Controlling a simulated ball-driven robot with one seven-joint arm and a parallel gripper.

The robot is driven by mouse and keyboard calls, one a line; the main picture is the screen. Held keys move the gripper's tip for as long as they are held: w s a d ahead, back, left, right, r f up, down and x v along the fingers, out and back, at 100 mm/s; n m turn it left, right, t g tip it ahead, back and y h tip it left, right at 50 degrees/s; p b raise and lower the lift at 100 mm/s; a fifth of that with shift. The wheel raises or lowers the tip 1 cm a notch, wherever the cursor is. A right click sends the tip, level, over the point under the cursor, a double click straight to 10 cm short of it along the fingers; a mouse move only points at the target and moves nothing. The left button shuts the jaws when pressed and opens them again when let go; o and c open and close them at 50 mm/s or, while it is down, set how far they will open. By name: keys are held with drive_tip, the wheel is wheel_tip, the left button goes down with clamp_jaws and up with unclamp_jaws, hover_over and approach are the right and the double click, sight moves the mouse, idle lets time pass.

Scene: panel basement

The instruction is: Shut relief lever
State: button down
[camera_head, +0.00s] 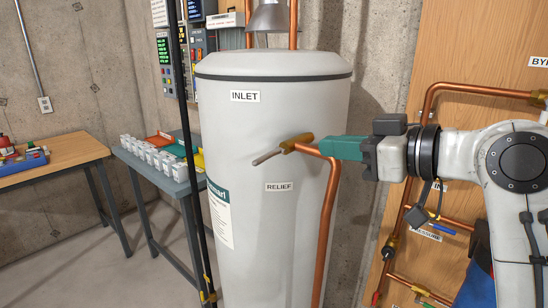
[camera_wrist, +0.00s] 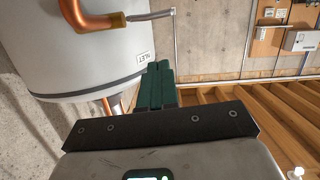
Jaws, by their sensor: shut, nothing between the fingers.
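The relief lever (camera_head: 267,157) is a thin grey metal handle. It points left and slightly down from the brass relief valve (camera_head: 299,141) on the white tank (camera_head: 230,125), above the RELIEF label (camera_head: 279,187). My gripper (camera_head: 322,147) has dark green fingers, shut and empty. It comes in from the right, and its tips look close to the valve's right side; whether they touch cannot be told. In the wrist view, which is upside down, the lever (camera_wrist: 150,15) and valve (camera_wrist: 100,22) are apart from my fingertips (camera_wrist: 158,66).
A copper pipe (camera_head: 328,220) bends down from the valve along the tank front. A wooden panel (camera_head: 465,60) with copper pipes stands at right. A dark vertical pole (camera_head: 184,120) stands left of the tank. A grey table (camera_head: 160,165) with white boxes stands behind it.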

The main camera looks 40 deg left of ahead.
drive_tip(key=shift+s+a+r, duration=0.1)
drive_tip(key=shift+a+r, duration=0.1)
drive_tip(key=shift+r, duration=0.1)
drive_tip(key=p, duration=0.3)
hover_over(268, 157)
drive_tip(key=s+d, duration=0.2)
drive_tip(key=d, duration=0.3)
drive_tip(key=f, duration=0.2)
drive_tip(key=a+f, duration=0.1)
drive_tip(key=w+a+f, duration=0.1)
drive_tip(key=f, duration=0.1)
drive_tip(key=shift+f+p, duration=0.2)
drive_tip(key=shift+p, duration=0.15)
drive_tip(key=shift+s, duration=0.1)
drive_tip(key=shift+f+n+b, duration=0.2)
drive_tip(key=shift+n+b, duration=0.1)
drive_tip(key=shift+b, duration=0.25)
